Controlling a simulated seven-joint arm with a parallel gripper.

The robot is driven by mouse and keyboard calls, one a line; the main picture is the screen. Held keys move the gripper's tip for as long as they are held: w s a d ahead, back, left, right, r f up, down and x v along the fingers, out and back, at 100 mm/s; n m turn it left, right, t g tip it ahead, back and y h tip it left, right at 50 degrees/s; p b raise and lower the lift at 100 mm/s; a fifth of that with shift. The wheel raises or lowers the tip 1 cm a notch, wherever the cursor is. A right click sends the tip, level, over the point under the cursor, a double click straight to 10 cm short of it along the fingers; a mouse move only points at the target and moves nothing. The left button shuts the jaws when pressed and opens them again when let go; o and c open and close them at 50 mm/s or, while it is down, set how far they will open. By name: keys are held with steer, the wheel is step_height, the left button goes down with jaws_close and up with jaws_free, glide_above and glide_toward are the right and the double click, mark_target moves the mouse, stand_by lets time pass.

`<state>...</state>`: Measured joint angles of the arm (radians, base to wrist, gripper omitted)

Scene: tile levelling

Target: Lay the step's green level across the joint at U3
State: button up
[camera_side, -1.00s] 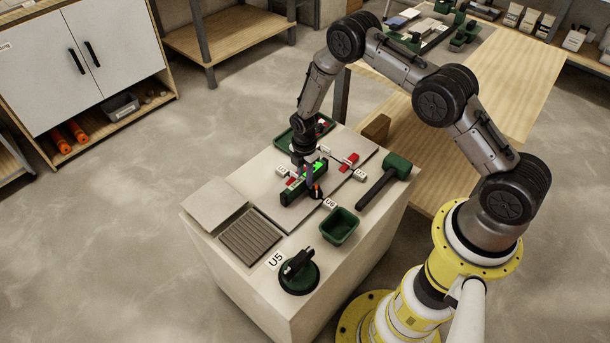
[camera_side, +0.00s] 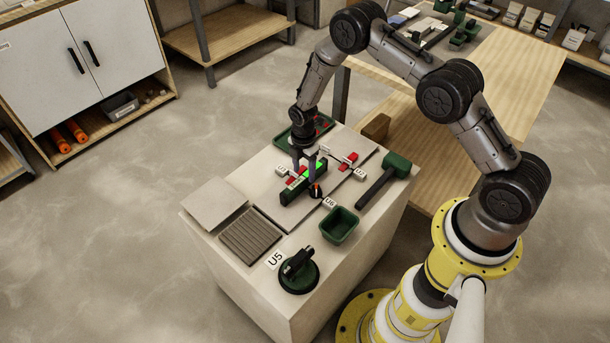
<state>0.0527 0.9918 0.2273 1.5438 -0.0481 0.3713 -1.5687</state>
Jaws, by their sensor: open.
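The green level (camera_side: 291,194) lies on the pale tiles on the worktop, running diagonally with a bright green patch on its top. A red piece shows beside it, and a small black knob with an orange mark sits at its right side. My gripper (camera_side: 305,176) is just above the level, fingers pointing down and apart. Whether the fingertips still reach beside the level is hard to tell. A small label (camera_side: 281,171) stands at the level's left, too small to read surely as U3. The joint under the level is hidden.
A green mallet (camera_side: 396,167) and green bin (camera_side: 340,225) lie at the right. A suction lifter (camera_side: 299,271) sits at the front by the U5 label (camera_side: 275,260). A ribbed patch (camera_side: 250,235) and loose tile (camera_side: 214,205) are at the left. A green tray (camera_side: 290,136) is behind.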

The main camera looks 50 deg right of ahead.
step_height(320, 180, up, 29)
steer(key=w+a+t, duration=0.1)
steer(key=t, duration=0.2)
steer(key=s+r+m+t, duration=0.3)
steer(key=s+r, duration=0.5)
steer(key=r, duration=0.5)
steer(key=s+a+r+m+t, duration=0.1)
steer(key=s+r+m, duration=0.15)
steer(key=s, duration=0.45)
steer(key=s+a+r+m, duration=0.1)
steer(key=s+r+m, duration=0.15)
steer(key=s, duration=0.35)
steer(key=s+f+m+g, duration=0.1)
steer(key=s+f+m, duration=0.4)
steer(key=s+m, duration=0.4)
steer(key=shift+s+f+m, duration=0.35)
steer(key=shift+s+m, duration=0.05)
steer(key=shift+s, duration=0.55)
